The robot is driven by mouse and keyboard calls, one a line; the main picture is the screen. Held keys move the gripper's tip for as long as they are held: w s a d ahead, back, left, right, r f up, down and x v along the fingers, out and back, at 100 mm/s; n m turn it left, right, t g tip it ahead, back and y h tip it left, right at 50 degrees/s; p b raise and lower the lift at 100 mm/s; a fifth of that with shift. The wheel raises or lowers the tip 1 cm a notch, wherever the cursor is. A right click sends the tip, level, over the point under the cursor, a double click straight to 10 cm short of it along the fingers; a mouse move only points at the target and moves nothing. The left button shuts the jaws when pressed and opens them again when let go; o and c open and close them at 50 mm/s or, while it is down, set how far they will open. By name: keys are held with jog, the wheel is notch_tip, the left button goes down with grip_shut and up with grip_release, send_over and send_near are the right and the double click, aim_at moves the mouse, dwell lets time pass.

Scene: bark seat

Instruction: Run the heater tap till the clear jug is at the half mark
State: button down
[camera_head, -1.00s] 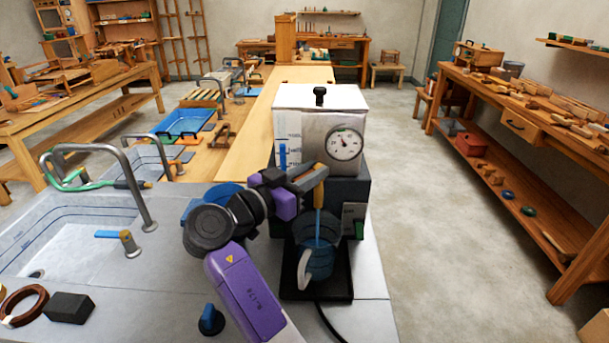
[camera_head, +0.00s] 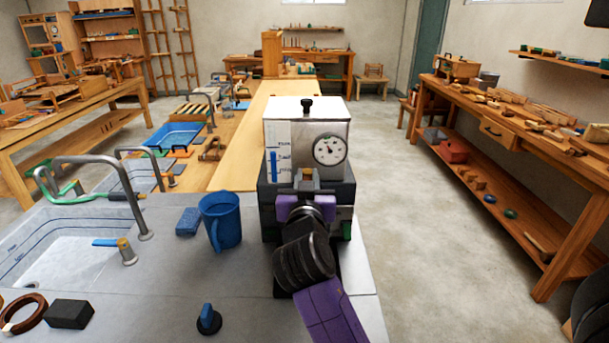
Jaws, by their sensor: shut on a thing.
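The heater (camera_head: 340,107) is a white tank on a dark base, with a round dial (camera_head: 330,150) and a blue level strip (camera_head: 274,163) on its front. My gripper (camera_head: 308,180) is at the heater's front, just under the tank, shut on the tap lever, of which only a small orange-brown bit shows. The spout and the clear jug are hidden behind my gripper and arm. The jug's water level cannot be seen, nor whether water is running.
A blue mug (camera_head: 228,222) and a blue sponge-like block (camera_head: 188,222) stand left of the heater. A sink with a steel tap (camera_head: 128,185) is further left. A blue knob (camera_head: 208,320), dark block (camera_head: 70,314) and brown ring (camera_head: 25,312) lie at the front.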

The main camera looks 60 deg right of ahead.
jog(key=shift+n+t, duration=0.3)
jog(key=shift+t, duration=0.1)
jog(key=c, duration=1.3)
grip_release()
jog(key=b+v, duration=0.2)
jog(key=v, duration=0.6)
jog(key=shift+d, duration=0.1)
